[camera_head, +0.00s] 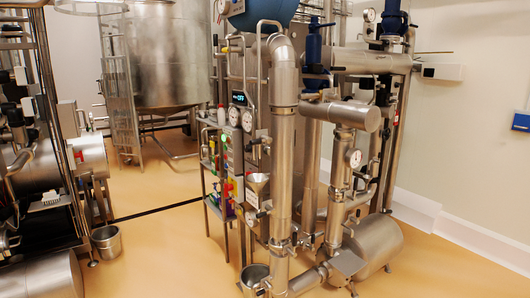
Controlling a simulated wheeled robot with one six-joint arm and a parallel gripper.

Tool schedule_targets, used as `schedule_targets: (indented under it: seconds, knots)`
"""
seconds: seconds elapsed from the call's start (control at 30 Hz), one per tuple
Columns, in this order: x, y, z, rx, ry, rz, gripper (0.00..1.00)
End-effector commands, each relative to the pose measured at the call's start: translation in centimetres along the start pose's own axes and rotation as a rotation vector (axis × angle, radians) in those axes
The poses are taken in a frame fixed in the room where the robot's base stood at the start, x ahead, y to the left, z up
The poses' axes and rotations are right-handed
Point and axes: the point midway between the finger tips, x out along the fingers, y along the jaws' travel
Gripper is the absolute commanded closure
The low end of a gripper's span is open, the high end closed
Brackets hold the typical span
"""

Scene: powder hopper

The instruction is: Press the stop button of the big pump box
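A stainless pipe and pump unit (283,150) stands right of the middle. A panel with a small dark display (239,98) with lit characters and round gauges (234,117) is on its left side. Small coloured parts, red, yellow and green, sit below the gauges; they are too small to tell whether any is a stop button. I cannot make out for sure which part is the big pump box. A horizontal steel cylinder (374,243) lies low at the unit's right. My gripper is not in view.
A large steel tank (168,55) with a ladder (122,105) stands at the back left. Steel equipment fills the left edge, with a bucket (106,241) on the floor beside it. Tan floor (165,255) is open between the left equipment and the unit. A white wall (470,140) is at right.

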Motion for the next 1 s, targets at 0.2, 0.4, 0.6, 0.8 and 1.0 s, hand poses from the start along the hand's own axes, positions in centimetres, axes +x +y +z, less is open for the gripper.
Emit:
schedule_targets:
  seconds: [0.2,0.4,0.6,0.8,1.0]
  knots:
    - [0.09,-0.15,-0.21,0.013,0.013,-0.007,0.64]
    - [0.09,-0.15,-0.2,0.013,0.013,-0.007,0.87]
    - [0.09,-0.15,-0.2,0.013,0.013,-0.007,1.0]
    - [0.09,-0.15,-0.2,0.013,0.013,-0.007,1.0]
    - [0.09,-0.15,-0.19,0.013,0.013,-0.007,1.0]
